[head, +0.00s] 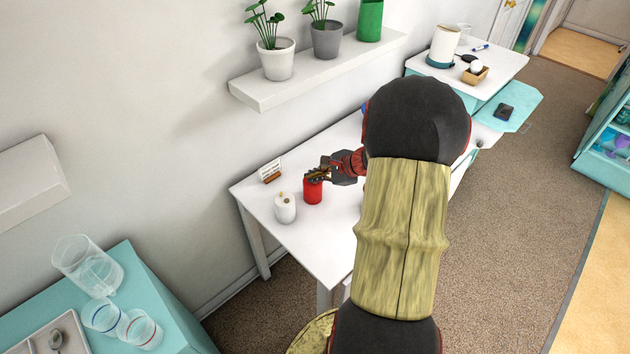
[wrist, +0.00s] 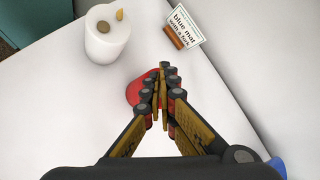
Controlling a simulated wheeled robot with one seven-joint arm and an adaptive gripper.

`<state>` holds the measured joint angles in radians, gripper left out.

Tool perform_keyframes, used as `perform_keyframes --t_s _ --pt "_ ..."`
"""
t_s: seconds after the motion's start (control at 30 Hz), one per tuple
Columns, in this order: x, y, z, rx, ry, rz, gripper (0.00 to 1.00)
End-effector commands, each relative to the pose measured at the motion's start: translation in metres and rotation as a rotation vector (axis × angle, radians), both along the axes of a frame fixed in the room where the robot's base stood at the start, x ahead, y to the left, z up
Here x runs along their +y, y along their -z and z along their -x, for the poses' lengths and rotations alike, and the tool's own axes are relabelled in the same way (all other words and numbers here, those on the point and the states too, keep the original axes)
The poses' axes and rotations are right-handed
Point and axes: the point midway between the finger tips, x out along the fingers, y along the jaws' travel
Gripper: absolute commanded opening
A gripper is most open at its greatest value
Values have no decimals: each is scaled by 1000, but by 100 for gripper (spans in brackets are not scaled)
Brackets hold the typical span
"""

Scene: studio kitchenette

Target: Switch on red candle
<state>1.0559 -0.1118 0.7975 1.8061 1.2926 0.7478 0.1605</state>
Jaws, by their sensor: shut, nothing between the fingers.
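The red candle (head: 313,192) stands upright on the white table, next to the white candle (head: 285,207). My gripper (head: 318,172) is at the top of the red candle, with its fingers closed together. In the wrist view my shut fingertips (wrist: 164,72) lie over the red candle (wrist: 136,93) and hide much of it. I cannot tell whether they touch it. The white candle (wrist: 107,35), with a yellow flame-shaped tip and a round spot on top, shows at the upper left of the wrist view.
A small sign in a wooden holder (head: 270,171) stands behind the candles; its card (wrist: 186,25) reads "blue mat with a fork". A shelf (head: 300,80) with plants hangs above the white table (head: 305,240). Glasses and a jug (head: 87,265) stand on the teal cabinet at left.

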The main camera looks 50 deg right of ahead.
Motion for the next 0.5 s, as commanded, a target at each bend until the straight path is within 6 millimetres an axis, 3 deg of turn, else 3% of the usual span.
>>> perform_keyframes --t_s 0.5 --pt "0 7 0 0 0 0 0"
